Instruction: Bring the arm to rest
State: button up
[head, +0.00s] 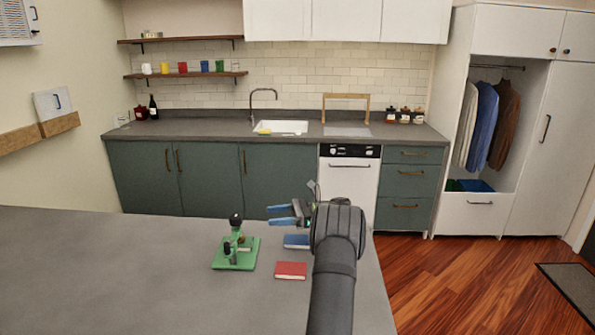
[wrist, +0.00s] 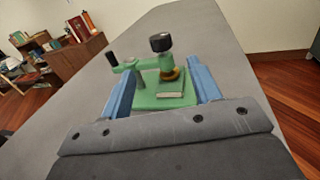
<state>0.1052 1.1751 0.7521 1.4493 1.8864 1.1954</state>
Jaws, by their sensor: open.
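My gripper (head: 283,215) is over the grey counter in the head view, its two blue fingers pointing left. In the wrist view my gripper (wrist: 163,90) has its fingers spread wide apart, with nothing held between them. A green device with a black knob (head: 236,250) stands on the counter to the left of and below my gripper in the head view. In the wrist view the green device (wrist: 160,85) appears between the fingers, beyond them. My dark arm reaches in from the bottom of the head view.
A red book (head: 291,270) and a blue book (head: 296,241) lie on the counter (head: 120,270) near my arm. The counter's left part is clear. Beyond a gap stand the kitchen cabinets (head: 210,180). A bookshelf (wrist: 75,60) shows in the wrist view.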

aim_at(230, 218)
jog(key=x, duration=1.4)
jog(key=shift+s+a, duration=0.15)
jog(key=shift+a, duration=0.15)
jog(key=v, duration=1.7)
jog(key=x, duration=1.7)
jog(key=shift+a, duration=0.2)
jog(key=shift+d+m+t, duration=0.25)
jog(key=shift+m+t, duration=0.45)
jog(key=shift+t, duration=0.4)
jog(key=m+t, duration=0.1)
jog(key=t, duration=0.1)
jog(key=m+t, duration=0.2)
jog(key=t, duration=0.1)
jog(key=shift+w+a+m+t, duration=0.1)
jog(key=shift+w+m+t, duration=0.2)
jog(key=shift+w, duration=0.05)
jog(key=m+t+h, duration=0.1)
jog(key=t, duration=0.1)
jog(key=m+t, duration=0.1)
jog(key=t, duration=0.1)
jog(key=m+t+h, duration=0.1)
jog(key=m+t, duration=0.1)
jog(key=shift+w+h, duration=0.3)
jog(key=shift+w, duration=0.05)
jog(key=v, duration=0.8)
jog(key=shift+s+d, duration=0.1)
jog(key=shift+d, duration=0.3)
